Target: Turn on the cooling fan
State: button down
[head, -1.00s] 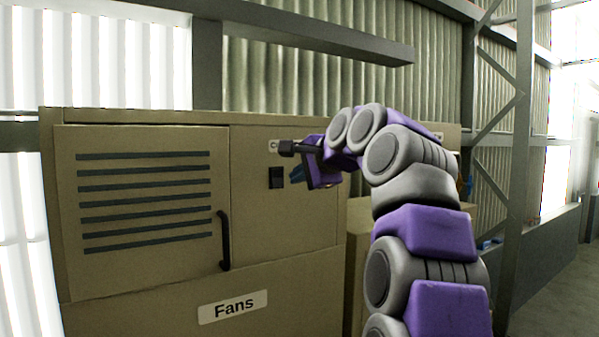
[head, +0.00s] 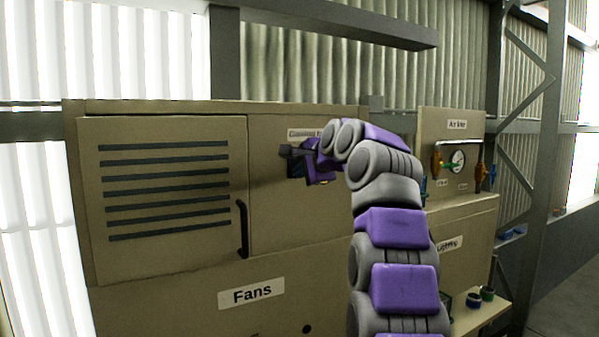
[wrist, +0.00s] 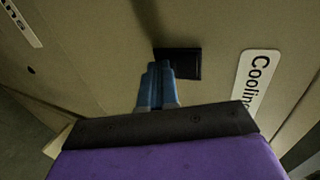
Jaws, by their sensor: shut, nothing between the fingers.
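The cooling fan switch is a small black rectangle on the tan cabinet's right-hand panel, under a label partly reading "Cooling" (head: 305,134). In the wrist view the black switch (wrist: 186,63) lies just beyond my fingertips, and the label (wrist: 257,84) is to its right. My gripper (wrist: 158,68) has its blue fingers shut together and empty, with the tips overlapping the switch's lower left part. I cannot tell whether they touch it. In the head view my purple gripper housing and wrist cover much of the switch area.
The tan cabinet has a louvred door (head: 165,243) with a dark handle (head: 243,229) left of my gripper, and a "Fans" label (head: 252,292) below. To the right stands another panel with a gauge (head: 457,160) and coloured valves. A steel post (head: 545,170) stands farther right.

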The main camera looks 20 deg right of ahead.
jog(key=shift+w+r, duration=0.1)
dwell(0.7)
jog(key=shift+r, duration=0.15)
jog(key=shift+r+p, duration=0.65)
jog(key=shift+p, duration=0.4)
jog(key=shift+d+f, duration=0.15)
